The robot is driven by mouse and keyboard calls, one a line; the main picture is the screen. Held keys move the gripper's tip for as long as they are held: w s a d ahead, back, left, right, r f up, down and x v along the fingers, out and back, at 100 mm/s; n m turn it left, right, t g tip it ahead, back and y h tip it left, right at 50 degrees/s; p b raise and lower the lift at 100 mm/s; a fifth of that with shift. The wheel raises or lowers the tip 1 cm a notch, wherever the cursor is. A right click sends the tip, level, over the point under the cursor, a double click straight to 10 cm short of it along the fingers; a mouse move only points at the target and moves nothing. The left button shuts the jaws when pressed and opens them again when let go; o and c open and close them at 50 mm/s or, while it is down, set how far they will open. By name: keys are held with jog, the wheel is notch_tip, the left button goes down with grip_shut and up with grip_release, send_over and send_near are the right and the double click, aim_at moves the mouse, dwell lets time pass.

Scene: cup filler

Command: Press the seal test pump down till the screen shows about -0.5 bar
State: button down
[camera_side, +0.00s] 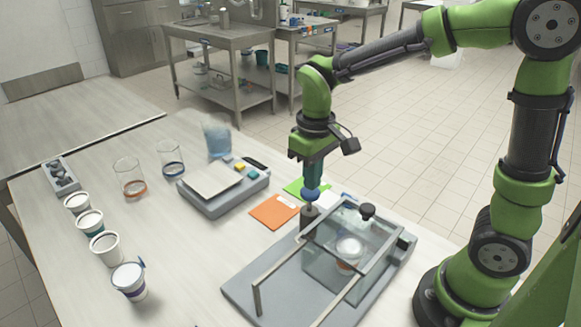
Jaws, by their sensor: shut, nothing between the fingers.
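The seal test pump (309,216) is a dark upright cylinder at the back left corner of the grey tester base (243,287). A blue knob (311,195) tops its short rod. My gripper (312,186) points straight down with its fingers shut and empty, right above the knob. I cannot tell whether the tips touch it. A clear chamber (325,262) stands on the base inside a metal frame, with a white cup (348,252) in it. A black knob (367,210) is at the chamber's back top. No pressure reading is legible in this view.
A scale (224,196) with coloured buttons stands behind left. Orange (274,212) and green (294,187) cards lie near the pump. Several cups (104,247) line the left, with glass beakers (130,178) and a blurred blue container (216,138) behind. The front middle table is clear.

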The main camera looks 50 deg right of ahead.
notch_tip(320, 180, up, 10)
jog(key=shift+f, duration=0.2)
dwell(0.8)
